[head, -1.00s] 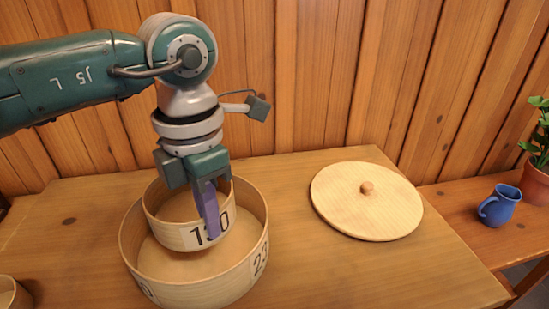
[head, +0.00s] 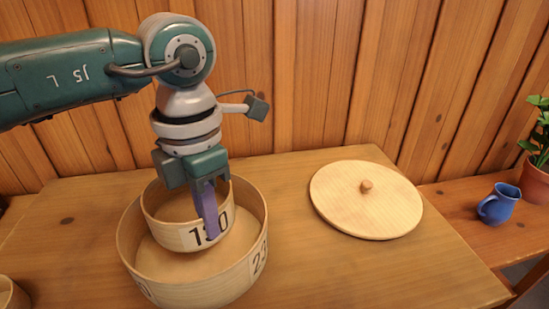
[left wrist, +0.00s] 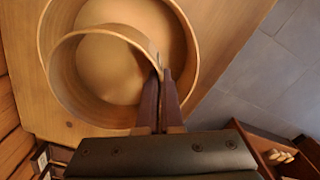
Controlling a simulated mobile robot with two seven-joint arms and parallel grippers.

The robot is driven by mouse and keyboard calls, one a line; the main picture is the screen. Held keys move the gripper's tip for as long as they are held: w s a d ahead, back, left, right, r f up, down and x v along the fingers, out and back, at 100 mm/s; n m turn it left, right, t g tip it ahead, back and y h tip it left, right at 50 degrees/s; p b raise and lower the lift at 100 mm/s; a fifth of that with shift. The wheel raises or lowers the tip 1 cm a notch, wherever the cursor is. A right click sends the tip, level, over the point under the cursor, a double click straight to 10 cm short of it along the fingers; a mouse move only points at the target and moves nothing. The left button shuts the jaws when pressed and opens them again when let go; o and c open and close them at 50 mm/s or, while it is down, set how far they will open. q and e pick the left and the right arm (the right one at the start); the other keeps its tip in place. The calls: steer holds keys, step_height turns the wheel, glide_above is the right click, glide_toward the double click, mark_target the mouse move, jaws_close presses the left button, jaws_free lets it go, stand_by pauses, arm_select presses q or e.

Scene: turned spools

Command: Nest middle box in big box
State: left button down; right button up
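The big box (head: 195,291) is a round, pale wooden open box with dark numbers on its wall, standing on the table. The middle box (head: 178,238) is a smaller round box with a partly covered number. It is upright within the big box's outline, toward the back, its rim above the big box's back rim. I cannot tell whether its base touches the big box's floor. My left gripper (head: 207,212) points down and is shut on the middle box's right wall. The left wrist view shows this wall between the two fingers (left wrist: 160,85). My right gripper is out of view.
A round wooden lid (head: 340,205) with a knob lies on the table (head: 310,275) to the right. A small round box (head: 8,295) is cut off at the lower left. A blue jug (head: 498,205) and a potted plant (head: 538,180) stand beyond the table's right edge. A plank wall rises behind.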

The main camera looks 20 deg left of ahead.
arm_select(q)
steer(key=c, duration=1)
jaws_free()
steer(key=shift+o, duration=0.3)
steer(key=o, duration=0.3)
steer(key=shift+o, duration=0.2)
steer(key=shift+r, duration=0.2)
steer(key=shift+r+p, duration=0.55)
steer(key=shift+p, duration=0.15)
